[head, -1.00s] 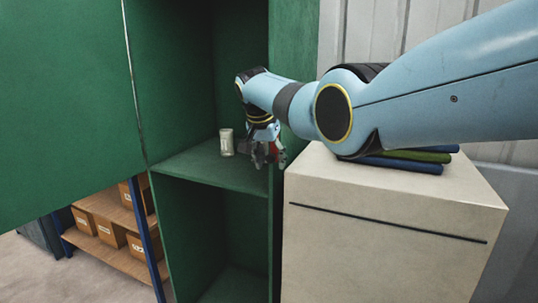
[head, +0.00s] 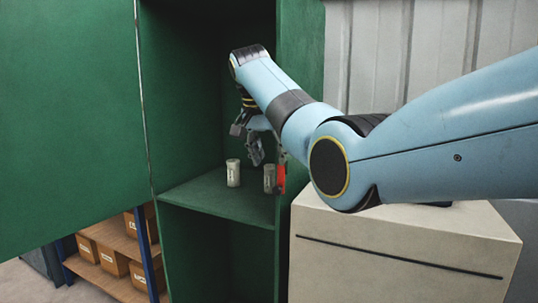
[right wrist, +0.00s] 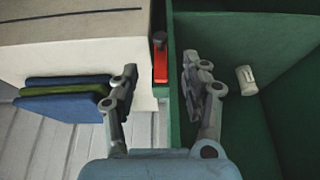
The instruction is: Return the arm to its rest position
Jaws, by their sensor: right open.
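My right arm reaches in from the right in the head view. Its gripper (head: 247,144) hangs in the opening of a green cabinet (head: 232,203), above the shelf. In the right wrist view the gripper (right wrist: 158,76) shows two fingers spread apart with nothing between them. A pale canister (head: 233,173) stands upright on the shelf, below and apart from the fingers. It also shows in the right wrist view (right wrist: 246,80). My left gripper is not in view.
A red part (head: 281,178) sits at the cabinet's right edge, close to the gripper. A cream cabinet (head: 400,245) stands right, with folded blue and green cloths (right wrist: 65,98) on top. The open green door (head: 70,110) fills the left. Boxes (head: 113,261) stand on a low rack.

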